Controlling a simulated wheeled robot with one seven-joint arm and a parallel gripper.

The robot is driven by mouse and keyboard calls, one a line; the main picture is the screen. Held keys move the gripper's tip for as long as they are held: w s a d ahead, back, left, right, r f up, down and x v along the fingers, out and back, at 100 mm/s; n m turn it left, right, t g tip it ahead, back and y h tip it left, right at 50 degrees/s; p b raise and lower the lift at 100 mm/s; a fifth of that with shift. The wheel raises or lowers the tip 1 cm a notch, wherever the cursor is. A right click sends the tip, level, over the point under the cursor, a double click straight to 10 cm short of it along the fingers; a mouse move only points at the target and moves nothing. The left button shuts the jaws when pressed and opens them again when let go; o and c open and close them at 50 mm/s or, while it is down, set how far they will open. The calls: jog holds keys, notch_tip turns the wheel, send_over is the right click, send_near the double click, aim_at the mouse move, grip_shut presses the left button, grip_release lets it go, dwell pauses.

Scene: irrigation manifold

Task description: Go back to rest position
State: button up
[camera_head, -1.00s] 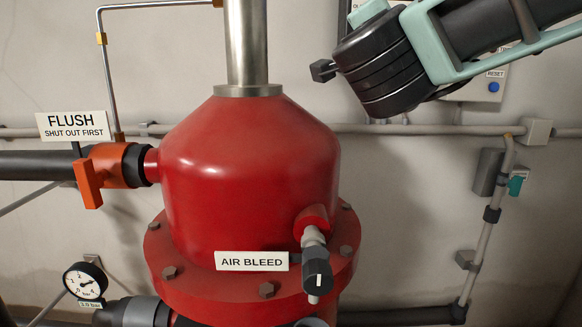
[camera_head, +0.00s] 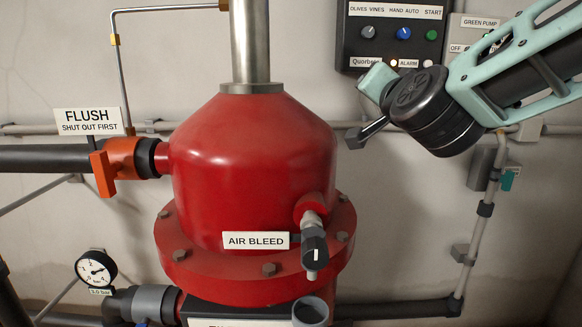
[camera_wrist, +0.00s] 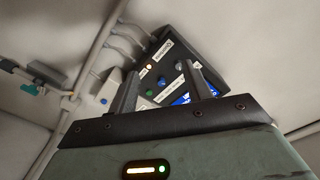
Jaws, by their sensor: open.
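My gripper (camera_head: 362,137) is at the upper right in the head view, to the right of the red filter vessel (camera_head: 250,160) and apart from it. My dark wrist and pale green arm come in from the right. In the wrist view, my gripper (camera_wrist: 160,95) shows two dark fingers standing apart with nothing between them. Beyond the fingers is the dark control panel (camera_wrist: 182,60), seen at a tilt. In the head view the control panel (camera_head: 392,52) hangs on the wall above my gripper.
The orange flush valve (camera_head: 122,160) is at the left of the vessel. The air bleed valve (camera_head: 314,246) sticks out at its lower right. A pressure gauge (camera_head: 96,268) is at lower left. A pipe with a teal-handled valve (camera_head: 509,179) runs down the right wall. Open space lies below my arm.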

jog(key=s+d+f+n+g+y, duration=0.1)
jog(key=s+d+f+n+g, duration=0.15)
jog(key=f, duration=0.35)
jog(key=s+d+f+n+g, duration=0.1)
jog(key=d+f+g, duration=0.2)
jog(key=f, duration=0.3)
jog(key=s+d+f+n+g+y, duration=0.1)
jog(key=d+f+n+g, duration=0.1)
jog(key=f, duration=0.5)
jog(key=s+d+f+n+g+h, duration=0.1)
jog(key=s+d+f+g, duration=0.4)
jog(key=s, duration=0.3)
jog(key=s+d+f+n+g+h, duration=0.1)
jog(key=s+d+f+g, duration=0.2)
jog(key=s+d+f, duration=0.3)
jog(key=s+a+r+n+g+p, duration=0.1)
jog(key=s+a+r+n+p, duration=0.2)
jog(key=s+a, duration=0.4)
jog(key=s+a+r+n+g+p, duration=0.1)
jog(key=s+a+r+n+p, duration=0.2)
jog(key=s+a, duration=0.4)
jog(key=a+r+n, duration=0.1)
jog(key=a+r, duration=0.1)
jog(key=a, duration=0.4)
jog(key=shift+y, duration=0.3)
jog(key=shift+w+n+g, duration=0.1)
jog(key=shift+n+g, duration=0.15)
jog(key=shift+c, duration=0.2)
